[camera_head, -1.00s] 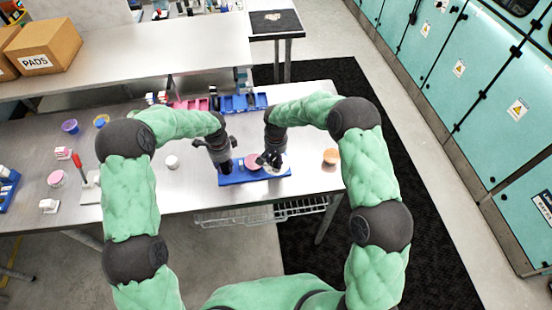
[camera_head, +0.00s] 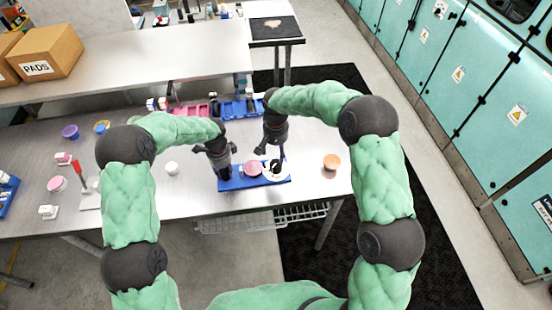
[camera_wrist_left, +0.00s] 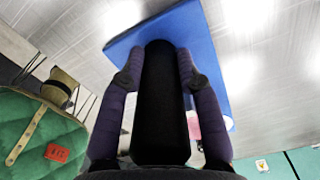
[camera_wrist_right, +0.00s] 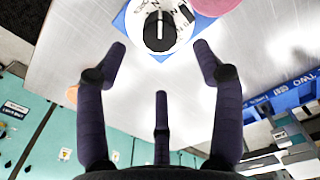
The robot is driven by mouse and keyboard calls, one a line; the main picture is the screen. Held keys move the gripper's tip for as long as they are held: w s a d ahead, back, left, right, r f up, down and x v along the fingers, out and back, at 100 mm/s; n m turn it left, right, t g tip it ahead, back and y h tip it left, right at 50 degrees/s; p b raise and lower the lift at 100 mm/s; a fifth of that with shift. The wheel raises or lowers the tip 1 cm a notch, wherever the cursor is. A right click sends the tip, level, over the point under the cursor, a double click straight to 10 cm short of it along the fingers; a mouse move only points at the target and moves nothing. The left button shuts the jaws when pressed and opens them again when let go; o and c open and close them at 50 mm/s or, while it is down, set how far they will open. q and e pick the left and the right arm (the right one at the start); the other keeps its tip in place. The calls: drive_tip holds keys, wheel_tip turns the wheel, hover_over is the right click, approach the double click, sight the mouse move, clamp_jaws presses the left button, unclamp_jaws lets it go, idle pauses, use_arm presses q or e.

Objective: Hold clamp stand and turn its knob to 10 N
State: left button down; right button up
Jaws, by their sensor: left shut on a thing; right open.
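The clamp stand's blue base (camera_head: 230,183) lies on the metal table; its edge shows in the left wrist view (camera_wrist_left: 125,42). My left gripper (camera_head: 221,168) is shut on the stand's black post (camera_wrist_left: 160,105), with fingers along both sides. A pink disc (camera_head: 253,168) sits mid-base. To its right is the white dial (camera_wrist_right: 143,45) with the black knob (camera_wrist_right: 159,30); the knob also shows in the head view (camera_head: 275,166). The knob's white line runs up and down in the right wrist view. Dial numbers are partly cut off. My right gripper (camera_head: 270,151) is open and empty above the dial, apart from the knob.
An orange round piece (camera_head: 331,161) lies right of the stand and a white one (camera_head: 171,167) left of it. Blue (camera_head: 236,107) and pink bins (camera_head: 190,110) stand behind. The table's front edge is close to the base.

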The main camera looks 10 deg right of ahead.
drive_tip(key=shift+r, duration=1.55)
use_arm(q)
drive_tip(key=c, duration=0.8)
unclamp_jaws()
drive_tip(key=shift+r, duration=0.1)
drive_tip(key=shift+r+p, duration=2.2)
drive_tip(key=shift+r, duration=1.45)
use_arm(e)
drive_tip(key=shift+r, duration=2.15)
use_arm(q)
drive_tip(key=shift+r+p, duration=2.7)
drive_tip(key=shift+r, duration=1.85)
use_arm(e)
wheel_tip(320, 180, up, 5)
drive_tip(key=shift+r, duration=0.2)
